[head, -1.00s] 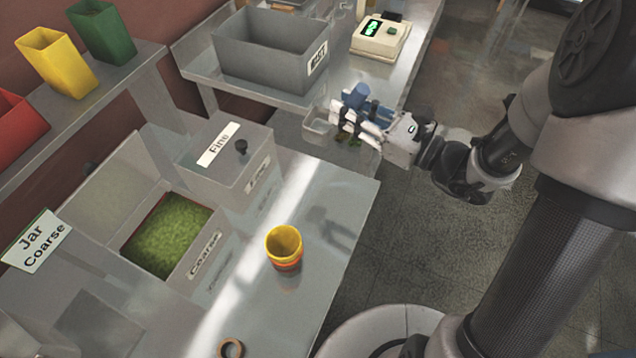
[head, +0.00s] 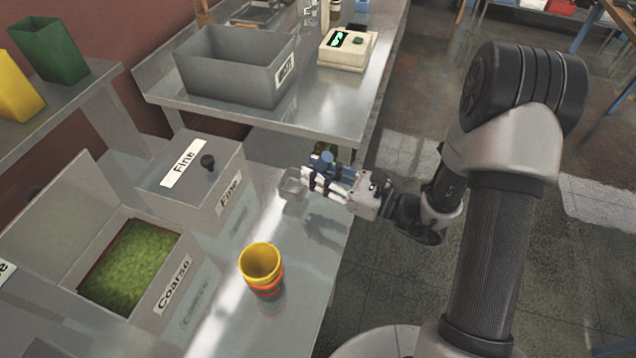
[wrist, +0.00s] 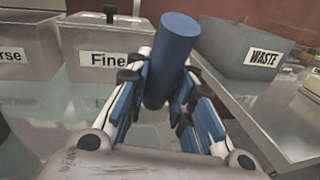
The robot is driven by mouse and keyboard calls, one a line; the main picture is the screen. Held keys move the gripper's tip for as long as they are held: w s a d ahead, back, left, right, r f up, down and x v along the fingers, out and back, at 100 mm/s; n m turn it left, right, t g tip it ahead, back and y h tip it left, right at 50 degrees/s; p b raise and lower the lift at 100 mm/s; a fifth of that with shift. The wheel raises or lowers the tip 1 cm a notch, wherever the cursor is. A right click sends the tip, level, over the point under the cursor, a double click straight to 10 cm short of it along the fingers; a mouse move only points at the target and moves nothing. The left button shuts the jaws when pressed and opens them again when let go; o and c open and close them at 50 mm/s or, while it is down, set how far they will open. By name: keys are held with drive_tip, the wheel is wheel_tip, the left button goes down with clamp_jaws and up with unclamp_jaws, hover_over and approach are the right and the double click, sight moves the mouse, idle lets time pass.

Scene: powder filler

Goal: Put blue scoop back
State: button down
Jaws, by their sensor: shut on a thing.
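The blue scoop's handle (wrist: 172,62) stands up between my gripper's fingers in the wrist view, and my gripper (wrist: 168,95) is shut on it. In the head view my gripper (head: 325,180) is above the steel bench, near its right edge, with the blue handle (head: 326,160) at the fingers. A clear, see-through cup-like part (head: 292,184) shows just left of the fingers; it seems to be the scoop's bowl. The rest of the scoop is hidden by the fingers.
A Fine bin (head: 192,170) with a lid stands left of my gripper. An open Coarse bin (head: 135,265) holds green powder. A yellow cup stack (head: 262,268) stands on the bench. Behind are a grey WASTE box (head: 238,68) and a scale (head: 346,47). Bare bench lies below my gripper.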

drive_tip(key=shift+f+b, duration=0.35)
drive_tip(key=shift+f, duration=1.05)
drive_tip(key=shift+f, duration=0.15)
drive_tip(key=c, duration=1.4)
unclamp_jaws()
